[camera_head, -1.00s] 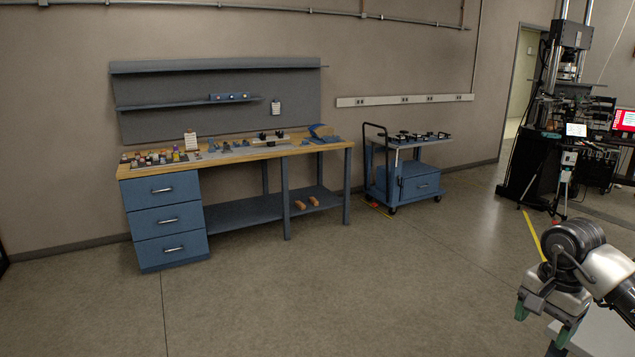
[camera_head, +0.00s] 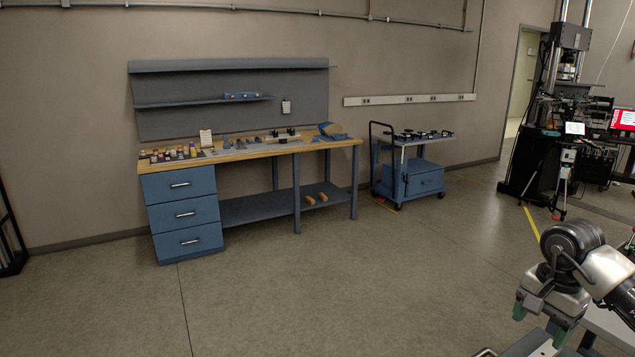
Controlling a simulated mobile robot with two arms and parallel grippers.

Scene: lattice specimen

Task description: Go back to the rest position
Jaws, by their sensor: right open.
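My right gripper (camera_head: 538,326) is at the lower right of the head view, pointing down, with green-tipped fingers set apart and nothing seen between them. It is close to a light grey surface at the bottom right edge. My right arm comes in from the right edge. My left gripper is not in view.
A workbench (camera_head: 255,150) with blue drawers (camera_head: 184,213) stands against the far wall, with small items on top. A blue cart (camera_head: 418,178) stands right of it. A tall testing machine (camera_head: 545,125) is at the right. A dark rack (camera_head: 10,235) is at the left edge. The middle floor is clear.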

